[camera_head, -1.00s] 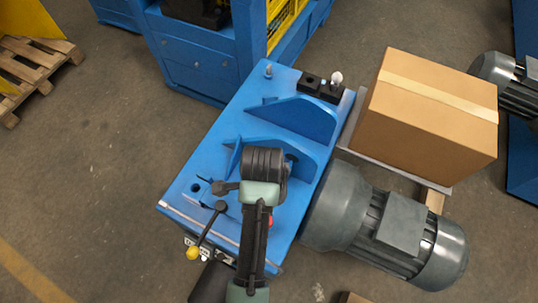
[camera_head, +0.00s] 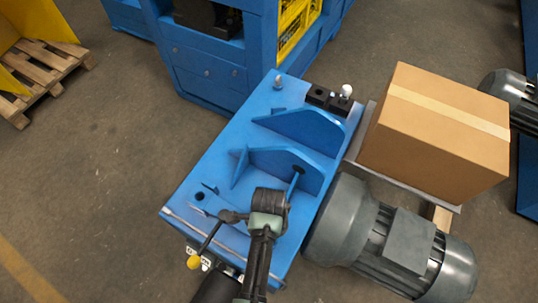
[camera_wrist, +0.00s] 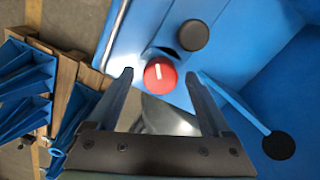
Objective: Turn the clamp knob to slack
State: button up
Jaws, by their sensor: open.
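A red round knob (camera_wrist: 160,73) with a white line on its face shows in the wrist view; I take it for the clamp knob. The white line points nearly straight up in the picture. My gripper (camera_wrist: 159,74) is open, one finger at each side of the knob, with a visible gap on both sides. I cannot tell from this view how far the fingertips stand above it. In the head view my arm covers the red knob and the gripper's fingers, over the near end of the blue machine frame (camera_head: 225,165).
Black round knobs or caps lie above right of the red one (camera_wrist: 193,35) and at lower right (camera_wrist: 279,146). A lever with a yellow ball (camera_head: 193,262) sticks out at the near left. A grey motor (camera_head: 400,245) and a cardboard box (camera_head: 435,130) stand at the right.

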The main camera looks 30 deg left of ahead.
grip_shut()
dwell(0.3)
